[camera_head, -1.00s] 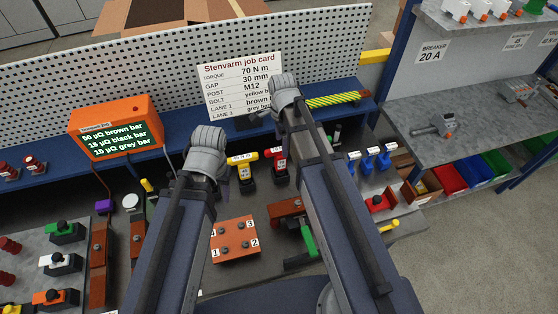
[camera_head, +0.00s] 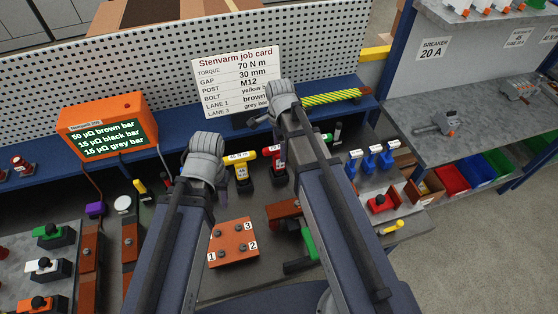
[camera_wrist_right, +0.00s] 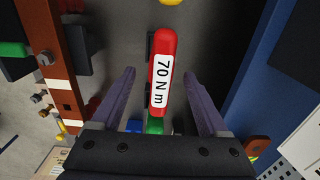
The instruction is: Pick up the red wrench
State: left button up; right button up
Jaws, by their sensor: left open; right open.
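The red wrench (camera_head: 279,156) stands upright in a dark holder on the bench in the head view, partly behind my right arm. In the right wrist view the red wrench (camera_wrist_right: 165,42) shows a white label reading 70 N m. My right gripper (camera_wrist_right: 159,72) is open there, with one purple finger on each side of the red handle and a gap to both. In the head view the right fingers are hidden by the arm. My left gripper (camera_head: 222,196) points down left of the wrench, mostly hidden behind its wrist.
A yellow wrench (camera_head: 241,162) stands just left of the red one. A green handle shows just below the red one in the wrist view (camera_wrist_right: 155,125). A brown numbered block (camera_head: 233,243) lies in front. The job card (camera_head: 238,80) and perforated panel stand behind.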

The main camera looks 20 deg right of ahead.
aim_at(279, 163)
notch_tip(279, 163, down, 5)
jog(key=b, duration=0.5)
jog(key=shift+a+f, duration=0.1)
grip_shut()
dwell(0.3)
dwell(0.9)
